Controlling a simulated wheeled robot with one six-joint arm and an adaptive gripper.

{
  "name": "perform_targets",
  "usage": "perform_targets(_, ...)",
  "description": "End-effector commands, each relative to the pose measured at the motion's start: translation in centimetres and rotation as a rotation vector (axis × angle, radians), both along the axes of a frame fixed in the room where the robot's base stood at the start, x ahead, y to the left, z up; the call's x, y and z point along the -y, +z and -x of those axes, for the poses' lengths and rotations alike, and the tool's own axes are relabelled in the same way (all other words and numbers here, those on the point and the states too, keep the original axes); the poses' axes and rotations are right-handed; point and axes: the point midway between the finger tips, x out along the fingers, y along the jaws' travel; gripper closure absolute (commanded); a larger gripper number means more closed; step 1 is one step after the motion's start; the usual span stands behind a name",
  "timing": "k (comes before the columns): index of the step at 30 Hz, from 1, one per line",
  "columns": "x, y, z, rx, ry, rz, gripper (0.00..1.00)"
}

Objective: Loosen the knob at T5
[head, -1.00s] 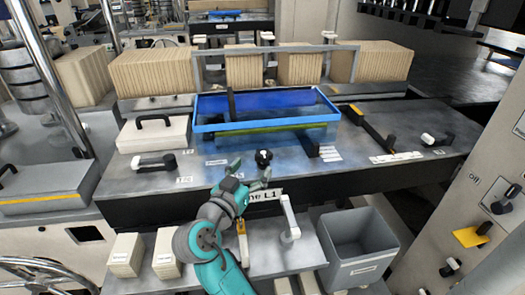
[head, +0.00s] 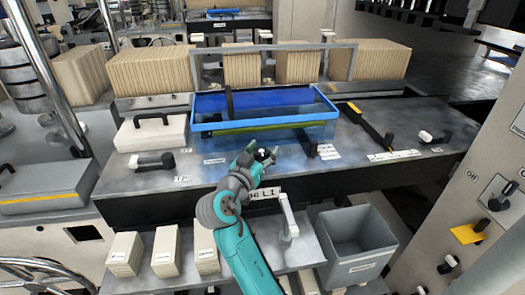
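A small dark knob (head: 263,156) with a pale spot stands on the grey machine top, just in front of the blue-rimmed tank. My gripper (head: 262,153) is at this knob, with its fingers to either side of it. The fingers and wrist hide part of the knob. I cannot tell whether the fingers touch it or stand slightly apart. I cannot read a T5 label beside it.
The blue-rimmed tank (head: 210,127) is close behind the gripper. A black-and-white lever (head: 152,161) lies to the left, and a black-and-yellow bar (head: 370,125) to the right. A grey bin (head: 357,262) and an upright pale handle (head: 289,215) are in front.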

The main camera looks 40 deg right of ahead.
Motion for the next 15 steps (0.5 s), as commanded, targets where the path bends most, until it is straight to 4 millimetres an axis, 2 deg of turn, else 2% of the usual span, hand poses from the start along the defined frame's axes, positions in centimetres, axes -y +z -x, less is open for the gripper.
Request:
perform_targets(1, -0.01, -0.01, 0.0, 0.0, 0.0, 0.0, 0.61)
perform_targets(4, -0.01, -0.01, 0.0, 0.0, 0.0, 0.0, 0.85)
perform_targets(15, 0.05, -0.05, 0.09, -0.001, 0.052, 0.0, 0.85)
